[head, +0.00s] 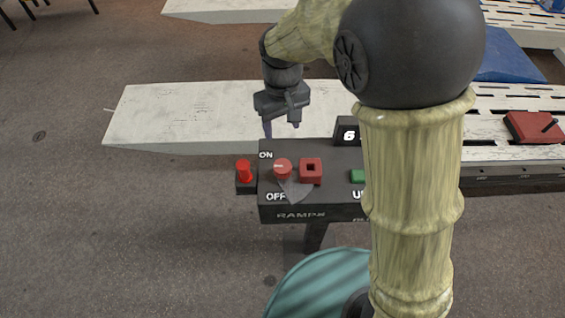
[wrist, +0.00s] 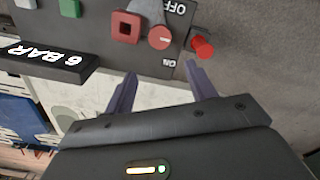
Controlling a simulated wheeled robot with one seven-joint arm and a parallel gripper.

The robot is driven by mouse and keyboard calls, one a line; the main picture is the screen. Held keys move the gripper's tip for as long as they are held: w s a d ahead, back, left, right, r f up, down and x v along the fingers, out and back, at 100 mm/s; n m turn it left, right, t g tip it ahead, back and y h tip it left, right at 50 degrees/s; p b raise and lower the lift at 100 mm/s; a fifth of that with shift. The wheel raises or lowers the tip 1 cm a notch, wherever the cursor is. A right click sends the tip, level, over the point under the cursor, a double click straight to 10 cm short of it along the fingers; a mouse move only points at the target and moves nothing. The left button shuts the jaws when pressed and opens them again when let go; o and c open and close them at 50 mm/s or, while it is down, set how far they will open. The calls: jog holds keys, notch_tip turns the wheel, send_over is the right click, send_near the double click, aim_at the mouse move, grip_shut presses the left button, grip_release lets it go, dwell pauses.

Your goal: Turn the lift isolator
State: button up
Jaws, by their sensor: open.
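A dark control box has a round red knob (head: 283,169) between the words ON and OFF, with a pale line across its face; I take this knob as the isolator. It also shows in the wrist view (wrist: 160,38). A light grey wedge marking spreads below it towards OFF. My gripper (head: 282,128) is open and empty, behind and above the box's far edge, apart from the knob. In the wrist view my gripper (wrist: 161,72) has its two fingers spread, with the knob beyond them near the top.
A red upright peg (head: 244,171) stands on a small dark block at the box's left end. A square red button (head: 311,170) and a green button (head: 358,176) sit right of the knob. A "6 BAR" sign (wrist: 48,62) rises behind. My arm hides the box's right end. A pale ramp (head: 180,115) lies behind.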

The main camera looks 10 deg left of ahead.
aim_at(282, 166)
notch_tip(282, 166, down, 17)
jog(key=p, duration=0.3)
jog(key=shift+r, duration=0.1)
jog(key=c, duration=1.1)
